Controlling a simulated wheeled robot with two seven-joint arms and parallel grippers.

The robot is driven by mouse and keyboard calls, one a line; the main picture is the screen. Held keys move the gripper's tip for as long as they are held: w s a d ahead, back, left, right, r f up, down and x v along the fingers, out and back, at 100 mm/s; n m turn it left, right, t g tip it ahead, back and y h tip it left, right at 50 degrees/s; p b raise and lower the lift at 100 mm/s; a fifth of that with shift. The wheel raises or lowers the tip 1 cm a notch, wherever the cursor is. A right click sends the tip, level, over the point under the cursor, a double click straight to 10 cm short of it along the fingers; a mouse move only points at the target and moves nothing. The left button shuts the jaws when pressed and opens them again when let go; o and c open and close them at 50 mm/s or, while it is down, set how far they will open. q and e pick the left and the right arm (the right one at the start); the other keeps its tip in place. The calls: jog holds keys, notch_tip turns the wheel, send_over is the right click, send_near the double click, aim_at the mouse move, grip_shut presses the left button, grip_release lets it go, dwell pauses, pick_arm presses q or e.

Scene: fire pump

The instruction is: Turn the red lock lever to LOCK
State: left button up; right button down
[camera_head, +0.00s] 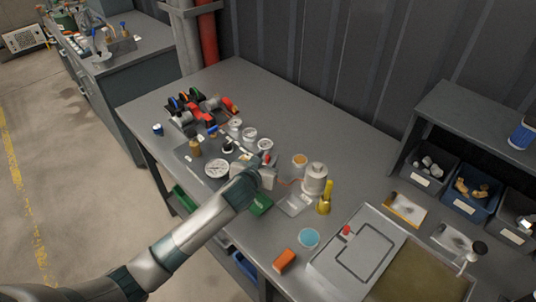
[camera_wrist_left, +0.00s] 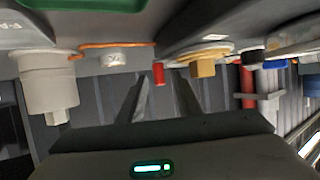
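A small red piece, which looks like the lock lever (camera_wrist_left: 158,73), shows in the left wrist view between and just beyond my fingertips. My left gripper (camera_wrist_left: 160,88) is open, with one finger on each side of the red piece in that picture. I cannot tell whether either finger touches it. In the head view the left gripper (camera_head: 266,172) is over the middle of the bench, and a small red spot (camera_head: 266,157) shows beside it. The LOCK marking is not readable. My right gripper is in neither view.
The grey bench (camera_head: 290,103) also holds a white cylinder (camera_head: 315,178), a yellow bottle (camera_head: 324,198), an orange block (camera_head: 284,261) and a grey panel (camera_head: 352,250). Red and black valve parts (camera_head: 200,110) stand at the back left. Bins (camera_head: 471,187) stand under a shelf at right.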

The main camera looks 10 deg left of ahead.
pick_arm(q)
jog(key=shift+w+f, duration=0.3)
jog(key=shift+w, duration=0.35)
grip_shut()
